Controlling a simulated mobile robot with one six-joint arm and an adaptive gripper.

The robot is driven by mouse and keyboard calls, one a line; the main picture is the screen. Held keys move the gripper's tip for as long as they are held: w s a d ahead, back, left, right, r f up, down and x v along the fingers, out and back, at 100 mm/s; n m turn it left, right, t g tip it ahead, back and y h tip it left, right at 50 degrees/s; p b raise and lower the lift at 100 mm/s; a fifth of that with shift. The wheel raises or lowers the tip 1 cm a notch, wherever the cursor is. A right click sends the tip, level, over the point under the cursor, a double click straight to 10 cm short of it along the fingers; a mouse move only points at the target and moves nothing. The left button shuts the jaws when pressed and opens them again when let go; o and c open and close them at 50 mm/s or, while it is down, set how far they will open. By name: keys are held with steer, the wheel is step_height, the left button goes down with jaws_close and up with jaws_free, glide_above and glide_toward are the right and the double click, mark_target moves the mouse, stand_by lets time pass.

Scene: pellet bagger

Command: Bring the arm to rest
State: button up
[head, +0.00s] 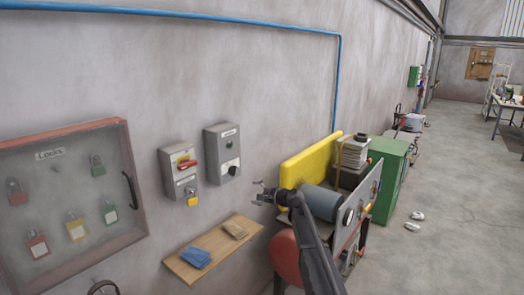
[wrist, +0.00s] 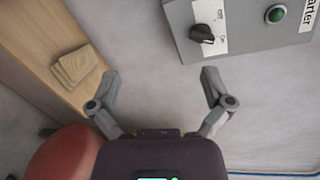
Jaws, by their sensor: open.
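My gripper (head: 262,190) is open and empty, raised in front of the wall in the head view, with my arm reaching up from the lower right. In the wrist view my gripper (wrist: 159,78) shows both fingers spread wide, with only bare wall between them. The grey starter box (head: 223,152) with a black knob and a green button is on the wall above and left of the gripper. It also shows at the top of the wrist view (wrist: 240,28). The gripper looks apart from everything around it.
A wooden shelf (head: 190,262) with blue cloths and a tan stack juts from the wall below left. A grey switch box (head: 180,170) and a lock cabinet (head: 70,160) hang further left. Machinery with a yellow guard (head: 310,160) and a green cabinet (head: 392,180) stand right. Open floor (head: 450,200) lies beyond.

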steer(key=s+d+f+n+g+h, duration=0.3)
steer(key=s+d, duration=0.4)
steer(key=s, duration=0.7)
steer(key=s+d+f+n+g+h, duration=0.3)
steer(key=s+d+f+n+h, duration=0.1)
steer(key=s, duration=1.1)
steer(key=s+d+f+n+g+h, duration=0.3)
steer(key=s+d+f+h, duration=0.3)
steer(key=s, duration=0.8)
steer(key=d+f, duration=0.2)
steer(key=d, duration=0.1)
steer(key=shift+s+d+f+n, duration=0.2)
steer(key=shift+s+d+n, duration=0.1)
steer(key=shift+s, duration=0.05)
